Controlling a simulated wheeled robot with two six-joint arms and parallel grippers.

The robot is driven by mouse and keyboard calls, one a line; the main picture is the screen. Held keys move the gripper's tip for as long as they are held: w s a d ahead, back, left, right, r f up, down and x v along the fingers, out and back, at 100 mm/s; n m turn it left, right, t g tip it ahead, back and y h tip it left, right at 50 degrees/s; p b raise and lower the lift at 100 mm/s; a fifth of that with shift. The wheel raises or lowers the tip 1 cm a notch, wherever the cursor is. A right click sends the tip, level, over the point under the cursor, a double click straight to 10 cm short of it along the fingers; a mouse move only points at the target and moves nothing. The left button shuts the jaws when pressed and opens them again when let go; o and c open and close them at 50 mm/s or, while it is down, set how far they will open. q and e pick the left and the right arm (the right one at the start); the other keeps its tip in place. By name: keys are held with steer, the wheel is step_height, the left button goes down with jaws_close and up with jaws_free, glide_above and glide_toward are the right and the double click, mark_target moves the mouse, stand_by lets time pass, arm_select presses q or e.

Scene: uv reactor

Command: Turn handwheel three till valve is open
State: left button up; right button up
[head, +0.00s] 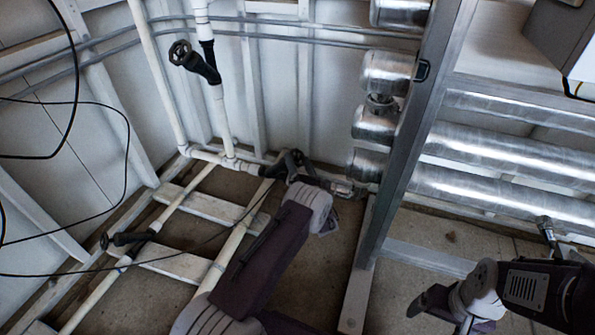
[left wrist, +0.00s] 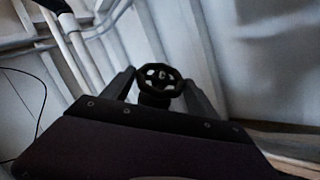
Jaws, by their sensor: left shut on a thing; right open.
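A dark handwheel (head: 292,163) sits on the low pipework near the wall corner in the head view. My left gripper (head: 300,173) is at it, partly hidden by my own wrist. In the left wrist view the handwheel (left wrist: 159,80) shows between the two fingers of my left gripper (left wrist: 162,88), which is shut on it. A second dark handwheel (head: 180,53) is on the upright white pipe at the upper left. A third (head: 105,241) is at the lower left. No number shows on any wheel. My right gripper (head: 432,299) is open and empty at the lower right.
Large silver pipes (head: 480,150) run along the right behind a grey metal post (head: 415,120). White pipes and wooden beams (head: 215,204) cross the floor at the left. Black cables (head: 125,150) hang at the far left. Bare floor (head: 310,270) shows right of my left arm.

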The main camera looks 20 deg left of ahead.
arm_select(q)
steer(key=n+g+y+b, duration=0.1)
steer(key=b, duration=0.1)
steer(key=f+n+y+b, duration=0.1)
steer(key=b, duration=0.1)
steer(key=shift+w+d+n+g+y, duration=0.1)
steer(key=shift+n+g+y, duration=0.3)
steer(key=shift+w+r+n+g+y+b, duration=0.1)
steer(key=shift+r+n+g+y+b, duration=0.15)
steer(key=shift+n+g+y+b, duration=0.9)
arm_select(e)
step_height(320, 180, down, 8)
steer(key=shift+r, duration=0.2)
arm_select(q)
steer(key=shift+r+n, duration=0.1)
steer(key=shift+n, duration=0.15)
steer(key=o, duration=1.3)
steer(key=shift+d+p, duration=0.25)
steer(key=shift+p, duration=0.1)
steer(key=p+v, duration=0.3)
steer(key=v, duration=0.5)
steer(key=shift+s+d+f, duration=0.2)
steer(key=shift+s+f, duration=0.05)
steer(key=shift+f, duration=0.05)
arm_select(e)
step_height(320, 180, up, 4)
steer(key=shift+f, duration=0.1)
